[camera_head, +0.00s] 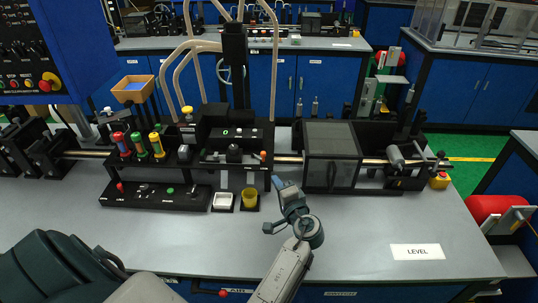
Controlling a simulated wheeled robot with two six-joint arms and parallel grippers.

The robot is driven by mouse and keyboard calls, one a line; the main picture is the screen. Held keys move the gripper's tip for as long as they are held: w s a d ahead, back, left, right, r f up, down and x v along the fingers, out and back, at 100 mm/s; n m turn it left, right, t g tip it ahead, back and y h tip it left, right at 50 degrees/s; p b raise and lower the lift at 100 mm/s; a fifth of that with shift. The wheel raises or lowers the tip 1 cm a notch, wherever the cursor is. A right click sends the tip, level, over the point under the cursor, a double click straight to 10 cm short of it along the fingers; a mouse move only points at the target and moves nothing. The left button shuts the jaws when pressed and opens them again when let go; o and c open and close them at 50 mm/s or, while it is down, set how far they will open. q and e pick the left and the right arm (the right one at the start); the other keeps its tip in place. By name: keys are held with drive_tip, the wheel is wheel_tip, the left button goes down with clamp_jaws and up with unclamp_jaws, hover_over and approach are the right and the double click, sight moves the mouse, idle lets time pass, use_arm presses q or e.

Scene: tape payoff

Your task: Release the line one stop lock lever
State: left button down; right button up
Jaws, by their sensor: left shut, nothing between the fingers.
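A low black control panel (155,195) lies on the front left of the grey bench. A small lever with a red knob (120,187) stands at its left end, and a green button (170,190) sits further right. The panel's lettering is too small to read, so I cannot tell which control is the line one stop lock lever. My left gripper (279,184) is shut and empty. It is over the bench, right of the yellow cup and well right of the panel, apparently touching nothing. My right gripper is not in view.
A dark box (331,152) stands right. The bench front around the LEVEL card (417,252) is clear.

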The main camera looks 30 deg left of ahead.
sight(272, 164)
use_arm(q)
drive_tip(key=shift+m+t+y, duration=0.3)
drive_tip(key=shift+m, duration=0.2)
drive_tip(key=w+a+p, duration=0.1)
drive_tip(key=w+a, duration=0.1)
drive_tip(key=w+a+r+p, duration=0.1)
drive_tip(key=w+a+p, duration=0.1)
drive_tip(key=w, duration=0.1)
drive_tip(key=w+a+r+p, duration=0.1)
drive_tip(key=w+a, duration=0.1)
drive_tip(key=shift+w+a, duration=0.2)
drive_tip(key=shift+a, duration=0.05)
drive_tip(key=shift+w+a+f+p, duration=0.1)
drive_tip(key=shift+w+a+p, duration=0.25)
drive_tip(key=shift+a, duration=0.1)
